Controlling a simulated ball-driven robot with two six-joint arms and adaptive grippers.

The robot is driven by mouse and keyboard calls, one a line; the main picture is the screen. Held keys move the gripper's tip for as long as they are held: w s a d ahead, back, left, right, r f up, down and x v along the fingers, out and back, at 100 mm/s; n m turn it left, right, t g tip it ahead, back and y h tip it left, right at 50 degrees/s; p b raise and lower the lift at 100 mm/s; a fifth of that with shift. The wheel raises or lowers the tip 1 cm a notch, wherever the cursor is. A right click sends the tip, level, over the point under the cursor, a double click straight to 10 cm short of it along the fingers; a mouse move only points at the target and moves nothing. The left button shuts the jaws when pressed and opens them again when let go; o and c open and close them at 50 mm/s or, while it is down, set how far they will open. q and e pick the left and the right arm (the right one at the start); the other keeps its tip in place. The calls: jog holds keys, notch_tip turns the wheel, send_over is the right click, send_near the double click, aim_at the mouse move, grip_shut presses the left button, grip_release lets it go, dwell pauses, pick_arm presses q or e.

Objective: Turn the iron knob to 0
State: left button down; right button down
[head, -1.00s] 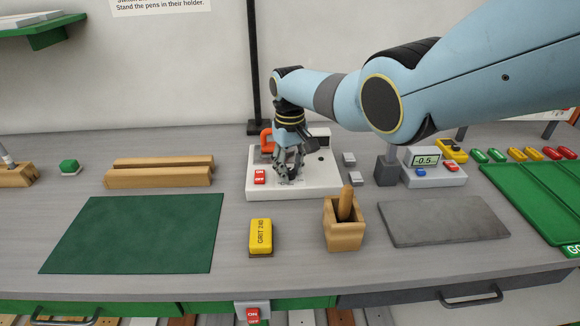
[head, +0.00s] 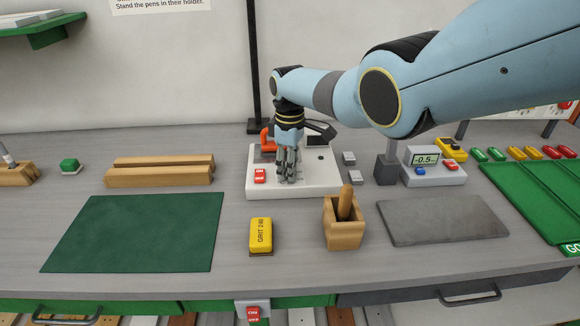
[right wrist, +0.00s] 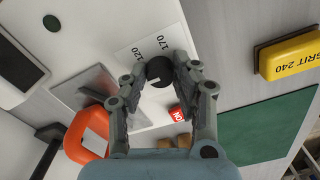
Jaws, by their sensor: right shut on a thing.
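The iron knob (right wrist: 160,71) is a dark round knob on a white station (head: 250,185). In the right wrist view it sits between the fingertips of my right gripper (right wrist: 161,74), which is shut on it. A dial plate beside the knob shows the numbers 120 and 170; the rest of the scale is hidden or out of view. In the head view my right gripper (head: 287,180) points straight down onto the station and its fingers hide the knob. My left gripper is not in view.
On the station are a red switch (head: 260,175) and an orange part (head: 267,140). Close by stand small grey blocks (head: 348,159), a yellow GRIT 240 block (head: 260,235) and a wooden holder (head: 343,230). A green mat (head: 135,235) lies at the left.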

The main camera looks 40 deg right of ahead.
dwell(0.5)
jog(key=c, duration=1)
grip_release()
notch_tip(320, 180, up, 12)
